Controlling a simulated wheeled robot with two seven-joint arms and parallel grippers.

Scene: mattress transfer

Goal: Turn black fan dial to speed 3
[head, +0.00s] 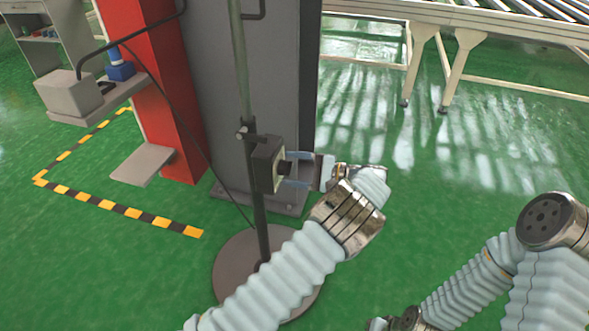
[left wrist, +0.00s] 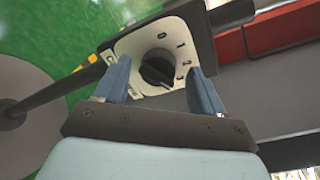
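The black fan dial (left wrist: 157,70) sits in the middle of a pale plate (left wrist: 136,45) on a dark control box, with the marks 0, 1, 2 and 3 running down its right side. The knob's ridge looks slanted; I cannot tell which mark it points to. In the head view the control box (head: 265,163) is on the fan's upright pole (head: 241,70). My left gripper (left wrist: 160,80) is open, its blue fingers on either side of the dial with gaps to the knob. It also shows in the head view (head: 290,168), facing the box from the right. My right gripper is out of view.
The fan's round base (head: 232,262) stands on the green floor. Behind it are a grey column (head: 225,110) and a red post (head: 160,90). A cable hangs beside the pole. A conveyor (head: 480,22) stands at the back right; the floor before it is clear.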

